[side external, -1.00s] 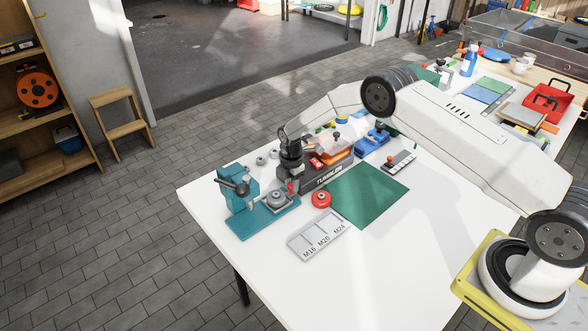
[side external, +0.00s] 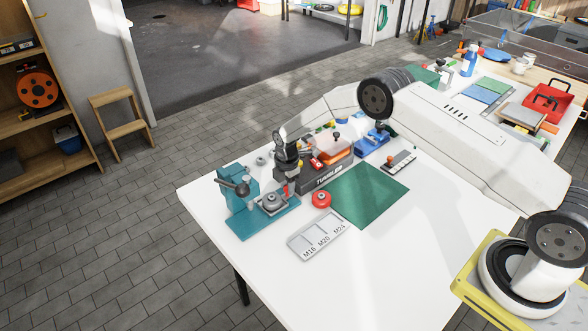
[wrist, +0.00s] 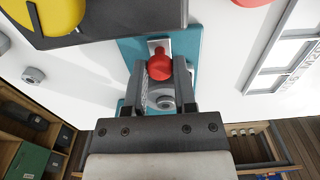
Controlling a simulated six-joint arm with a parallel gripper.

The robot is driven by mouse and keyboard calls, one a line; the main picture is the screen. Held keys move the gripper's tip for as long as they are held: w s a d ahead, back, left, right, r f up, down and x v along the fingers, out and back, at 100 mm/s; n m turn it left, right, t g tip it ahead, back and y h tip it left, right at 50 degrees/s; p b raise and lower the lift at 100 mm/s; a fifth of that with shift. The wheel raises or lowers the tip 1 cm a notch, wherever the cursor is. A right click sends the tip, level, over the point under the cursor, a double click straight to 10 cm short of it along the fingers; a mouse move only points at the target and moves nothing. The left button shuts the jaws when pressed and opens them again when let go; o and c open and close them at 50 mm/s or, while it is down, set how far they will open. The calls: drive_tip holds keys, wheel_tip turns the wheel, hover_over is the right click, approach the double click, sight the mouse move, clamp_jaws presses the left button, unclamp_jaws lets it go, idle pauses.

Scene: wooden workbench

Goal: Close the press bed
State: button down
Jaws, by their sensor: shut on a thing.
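The teal press (side external: 236,190) stands at the table's left corner on a flat teal base (side external: 246,226). Its bed (side external: 271,203) carries a grey round seat and sits a little out from the press column. In the wrist view a red ball knob (wrist: 160,67) on a grey bracket lies between my fingertips, above the teal base. My gripper (wrist: 160,75) is shut on this knob. The grey round seat (wrist: 165,102) shows between my fingers. In the side view my gripper (side external: 281,184) is at the bed's right end, and the knob is mostly hidden.
A dark tumbler machine (side external: 318,180) stands close right of my gripper. A red round part (side external: 321,199), a tray marked M16, M20, M24 (side external: 318,236) and a green mat (side external: 368,194) lie nearby. Small grey nuts (side external: 261,161) lie behind. The front table is clear.

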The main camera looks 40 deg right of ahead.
drive_tip(key=a, duration=0.3)
drive_tip(key=shift+c, duration=2)
unclamp_jaws()
drive_tip(key=shift+r, duration=0.1)
drive_tip(key=shift+r, duration=3.85)
drive_tip(key=c, duration=0.7)
drive_tip(key=shift+s+d+f+m, duration=0.1)
drive_tip(key=shift+m, duration=0.2)
clamp_jaws()
drive_tip(key=s+d+r+m+t+y, duration=0.1)
drive_tip(key=d+m+y, duration=0.4)
drive_tip(key=m, duration=0.9)
drive_tip(key=s+d+t, duration=0.1)
drive_tip(key=d+t, duration=0.1)
drive_tip(key=shift+s+d+m+y, duration=0.3)
drive_tip(key=shift+s+d+y, duration=0.1)
